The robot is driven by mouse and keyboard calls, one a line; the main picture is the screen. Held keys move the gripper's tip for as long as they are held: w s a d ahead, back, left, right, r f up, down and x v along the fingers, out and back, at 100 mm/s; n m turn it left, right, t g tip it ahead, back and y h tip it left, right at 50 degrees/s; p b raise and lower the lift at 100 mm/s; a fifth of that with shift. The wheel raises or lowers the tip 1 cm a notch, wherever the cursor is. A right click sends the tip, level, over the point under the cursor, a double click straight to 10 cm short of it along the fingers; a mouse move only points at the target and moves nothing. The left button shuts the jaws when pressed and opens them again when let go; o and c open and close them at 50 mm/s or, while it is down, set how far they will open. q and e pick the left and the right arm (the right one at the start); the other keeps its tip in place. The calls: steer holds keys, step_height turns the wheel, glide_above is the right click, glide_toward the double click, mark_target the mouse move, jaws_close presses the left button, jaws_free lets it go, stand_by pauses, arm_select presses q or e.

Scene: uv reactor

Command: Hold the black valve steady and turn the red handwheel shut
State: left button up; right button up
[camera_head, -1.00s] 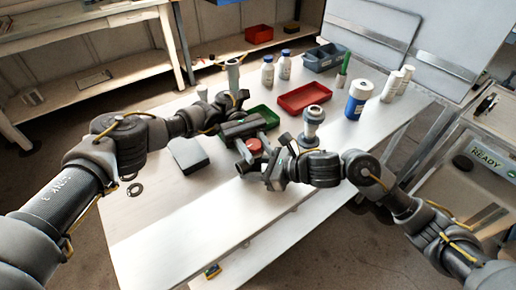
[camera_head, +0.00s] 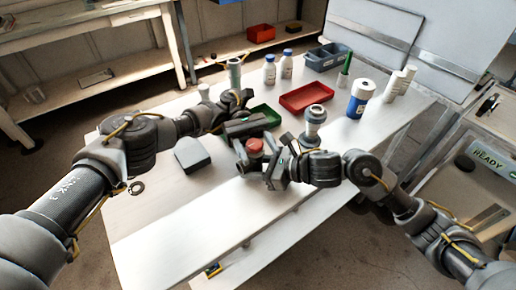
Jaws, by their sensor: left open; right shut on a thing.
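The red handwheel (camera_head: 255,146) sits at the middle of the table, on top of the black valve (camera_head: 248,162), whose dark body shows only in part. My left gripper (camera_head: 247,127) is open and reaches in from the left, just above and behind the handwheel. I cannot tell whether it touches the wheel. My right gripper (camera_head: 268,168) comes in from the right and is shut on the black valve. Its fingers and the valve overlap in view, so the exact grip is hidden.
A red tray (camera_head: 306,98), a green tray (camera_head: 266,115), a blue bottle (camera_head: 358,100) and several white bottles stand behind. A grey-white fixture (camera_head: 315,125) stands close to my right wrist. A dark block (camera_head: 192,155) lies left. The table front (camera_head: 190,222) is clear.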

mark_target(258, 149)
arm_select(q)
steer(key=shift+r, duration=0.15)
step_height(258, 149, up, 10)
steer(key=shift+f, duration=0.15)
stand_by(0.4)
arm_select(e)
steer(key=o, duration=1.2)
steer(key=shift+o, duration=0.2)
steer(key=shift+d, duration=0.15)
steer(key=v, duration=1.2)
